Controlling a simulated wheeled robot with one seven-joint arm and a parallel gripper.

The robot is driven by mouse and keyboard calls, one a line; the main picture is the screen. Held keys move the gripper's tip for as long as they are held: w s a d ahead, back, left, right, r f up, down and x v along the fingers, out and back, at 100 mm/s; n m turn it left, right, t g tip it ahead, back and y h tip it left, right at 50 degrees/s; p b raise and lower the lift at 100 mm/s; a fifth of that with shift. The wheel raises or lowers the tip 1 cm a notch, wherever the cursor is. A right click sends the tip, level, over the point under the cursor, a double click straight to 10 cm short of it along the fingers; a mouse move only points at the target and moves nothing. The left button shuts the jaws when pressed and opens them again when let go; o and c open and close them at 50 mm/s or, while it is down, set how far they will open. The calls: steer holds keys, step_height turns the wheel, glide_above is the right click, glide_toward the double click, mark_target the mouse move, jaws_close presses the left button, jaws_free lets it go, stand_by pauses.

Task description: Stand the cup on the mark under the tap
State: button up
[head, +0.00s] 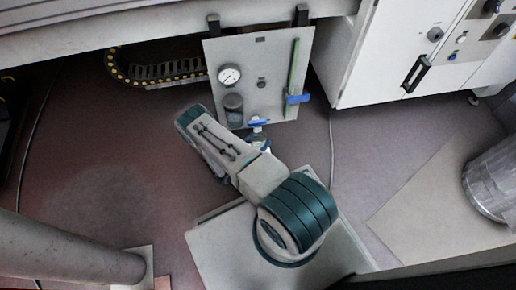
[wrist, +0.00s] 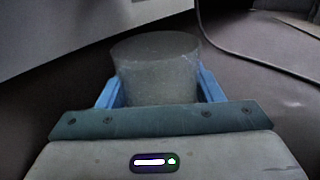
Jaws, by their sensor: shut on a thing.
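In the wrist view, my gripper (wrist: 160,92) has its two blue fingers on either side of a grey, cloudy cup (wrist: 158,70) and is shut on it. The cup looks upright, with its lower part hidden behind the gripper body. In the head view, my arm hides most of the gripper and cup. A small blue-handled fitting, perhaps the tap (head: 257,122), shows low on the pale panel, just beyond my arm. Something pale below it is partly covered by the arm, and I cannot tell what it is. The mark is not visible.
The pale panel (head: 267,72) carries a round gauge (head: 229,75), a dark bowl (head: 233,103) and a blue valve handle (head: 298,98). A white cabinet (head: 385,50) stands right of it. A wrapped roll (head: 492,180) is at far right.

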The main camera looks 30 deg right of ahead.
mark_target(262, 141)
steer(key=shift+w+a+f, duration=0.15)
steer(key=shift+f, duration=0.05)
steer(key=shift+f+b, duration=1.2)
steer(key=shift+f, duration=0.75)
steer(key=shift+f, duration=0.15)
steer(key=o, duration=1)
steer(key=shift+a+r, duration=0.2)
steer(key=shift+r, duration=0.05)
steer(key=p+v, duration=0.3)
steer(key=v, duration=0.8)
steer(key=shift+a, duration=0.3)
